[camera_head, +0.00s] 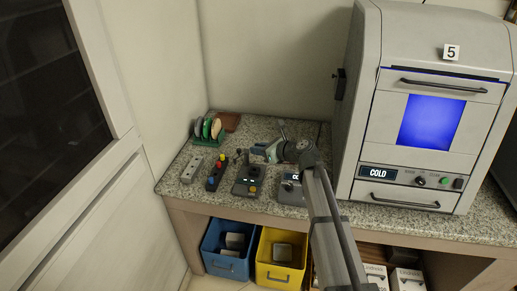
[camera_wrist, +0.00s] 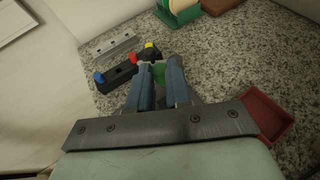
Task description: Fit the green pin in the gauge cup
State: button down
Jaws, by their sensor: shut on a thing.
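My gripper (camera_head: 258,152) is over the counter, above the row of small fixtures. In the wrist view my gripper (camera_wrist: 159,68) is shut on the green pin (camera_wrist: 159,75), which shows as a green patch between the blue-grey fingers. Most of the pin is hidden by them, and I cannot make it out in the head view. A dark gauge block (camera_head: 248,179) with an orange spot stands just below my gripper in the head view. I cannot tell a cup on it, and I cannot tell whether the pin touches anything.
A black rack (camera_wrist: 118,76) holds blue, red and yellow pins. A grey strip with holes (camera_wrist: 109,46) lies beside it. A red tray (camera_wrist: 272,115) is right of my gripper. A green plate rack (camera_head: 208,141) stands behind. A large COLD cabinet (camera_head: 420,178) blocks the right.

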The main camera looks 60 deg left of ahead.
jog(key=shift+f, duration=0.15)
jog(key=shift+f, duration=2.7)
jog(key=shift+f, duration=1.55)
jog(key=c, duration=1)
grip_release()
jog(key=v, duration=1.4)
jog(key=shift+a, duration=0.1)
